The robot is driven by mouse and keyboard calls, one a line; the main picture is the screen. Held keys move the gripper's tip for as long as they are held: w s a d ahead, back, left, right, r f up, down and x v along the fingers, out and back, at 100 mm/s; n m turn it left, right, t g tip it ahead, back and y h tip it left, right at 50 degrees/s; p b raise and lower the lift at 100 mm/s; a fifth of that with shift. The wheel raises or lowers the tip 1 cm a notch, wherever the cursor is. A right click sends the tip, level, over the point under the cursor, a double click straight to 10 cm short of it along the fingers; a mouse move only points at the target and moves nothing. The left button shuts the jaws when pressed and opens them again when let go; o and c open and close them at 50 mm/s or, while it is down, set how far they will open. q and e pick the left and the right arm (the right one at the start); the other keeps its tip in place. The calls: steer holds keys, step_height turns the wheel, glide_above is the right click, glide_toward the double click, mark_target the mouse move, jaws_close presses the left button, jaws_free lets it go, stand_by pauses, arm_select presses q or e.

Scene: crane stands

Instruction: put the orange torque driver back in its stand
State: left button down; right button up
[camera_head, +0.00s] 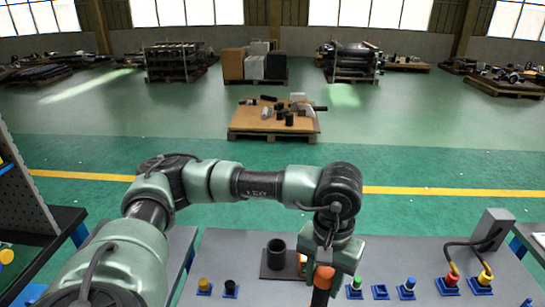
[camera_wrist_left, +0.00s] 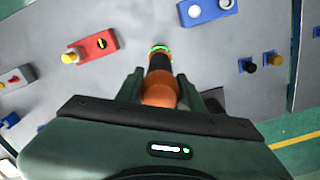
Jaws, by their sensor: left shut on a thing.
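The orange torque driver (camera_wrist_left: 160,92) is between the two fingers of my left gripper (camera_wrist_left: 159,80) in the left wrist view, with a black section and a green ring at its far end. In the head view the driver (camera_head: 323,273) shows orange with a dark lower part, below my left gripper (camera_head: 322,262), which is shut on it. A black cup on a dark base (camera_head: 277,253) stands just left of the gripper; it may be the stand, but I cannot tell. A small orange patch beside this base is partly hidden by the gripper. My right gripper is not in view.
Blue holders with yellow (camera_head: 204,286) and black (camera_head: 230,288) pegs stand left. Right are green (camera_head: 355,287) and blue (camera_head: 407,287) pegs, an empty-looking blue square (camera_head: 381,291) and a grey cabled box (camera_head: 494,230). A red block (camera_wrist_left: 92,46) lies in the wrist view.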

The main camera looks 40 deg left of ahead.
arm_select(q)
steer(key=w+a+r+n+p, duration=0.2)
steer(key=w+a+r+n, duration=0.2)
steer(key=a, duration=0.4)
steer(key=w+a+r+n+p, duration=0.2)
steer(key=w+a+r+n, duration=0.1)
steer(key=a+n, duration=0.3)
steer(key=w+a+r+n+p, duration=0.2)
steer(key=w+a+r+n, duration=0.2)
steer(key=a, duration=0.5)
steer(key=shift+w+a+r+n+p, duration=0.35)
steer(key=shift+r+n, duration=0.15)
steer(key=shift+r, duration=0.45)
steer(key=shift+d, duration=0.1)
steer(key=shift+f+b, duration=1.45)
steer(key=shift+f, duration=1.45)
steer(key=shift+s+f, duration=0.1)
steer(key=shift+f, duration=0.05)
